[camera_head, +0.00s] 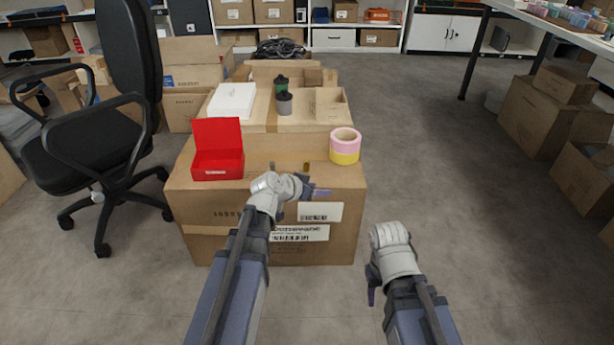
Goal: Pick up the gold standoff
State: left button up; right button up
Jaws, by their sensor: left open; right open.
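My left gripper (312,192) is over the front edge of the large cardboard carton (225,215), its dark fingers pointing right. It is open, and I see nothing held in it. A small brownish upright piece (305,168) shows just beyond the fingers, on the carton top. It may be the gold standoff, but it is too small to tell. My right gripper (372,287) is open and empty, low over the floor to the right of the carton, fingers pointing down.
An open red box (218,165) stands on the carton's left, and pink and yellow tape rolls (345,146) are stacked on its right. An office chair (100,130) stands left.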

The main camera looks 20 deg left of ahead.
aim_at(305, 164)
pick_arm(q)
jog(key=w+a+t, duration=0.1)
jog(key=a, duration=0.2)
jog(key=w+a+r+t+y+b, duration=0.1)
jog(key=a, duration=0.1)
jog(key=w+a+n+t, duration=0.1)
jog(key=a, duration=0.2)
jog(key=shift+w+a+r+y+b, duration=0.15)
jog(key=shift+w+a+y+b, duration=0.15)
jog(key=shift+w, duration=0.1)
jog(key=shift+w+a+r+t, duration=0.1)
jog(key=shift+a+r+t, duration=0.1)
jog(key=shift+a+t, duration=0.1)
jog(key=shift+b+x, duration=0.45)
jog(key=shift+x, duration=0.7)
jog(key=shift+b+x, duration=0.75)
jog(key=shift+x, duration=2.05)
jog(key=shift+d+r, duration=0.2)
pick_arm(e)
notch_tip(305, 164, down, 5)
jog(key=shift+f, duration=0.1)
pick_arm(q)
grip_shut()
